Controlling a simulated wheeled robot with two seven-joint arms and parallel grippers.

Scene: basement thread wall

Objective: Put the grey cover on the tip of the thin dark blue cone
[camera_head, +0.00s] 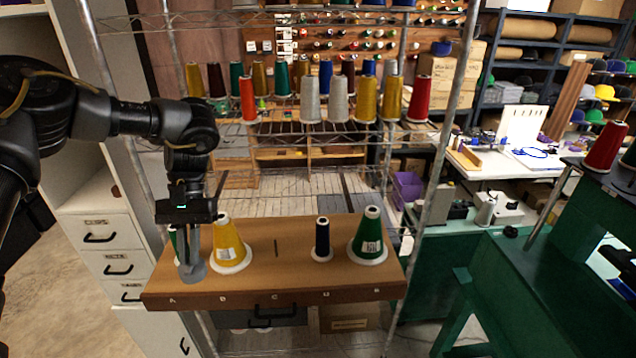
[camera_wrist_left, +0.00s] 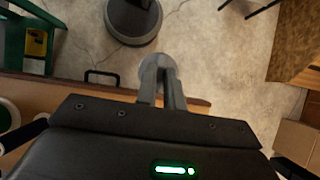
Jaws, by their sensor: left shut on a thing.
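My left gripper (camera_head: 192,262) points down at the left end of the brown board, shut on the grey cover (camera_head: 193,272). In the left wrist view, the grey cover (camera_wrist_left: 153,68) shows at the tips of my closed left fingers (camera_wrist_left: 162,82). The thin dark blue cone (camera_head: 322,238) stands upright on the board, right of the middle, with its pale tip bare. The held cover is well to the left of it. My right gripper is in neither view.
The brown board (camera_head: 275,285) also carries a yellow cone (camera_head: 229,242), a large green cone (camera_head: 370,238) and another green cone (camera_head: 172,243), mostly hidden behind my gripper. A wire rack (camera_head: 440,130) with several cones rises behind. The board's middle is clear.

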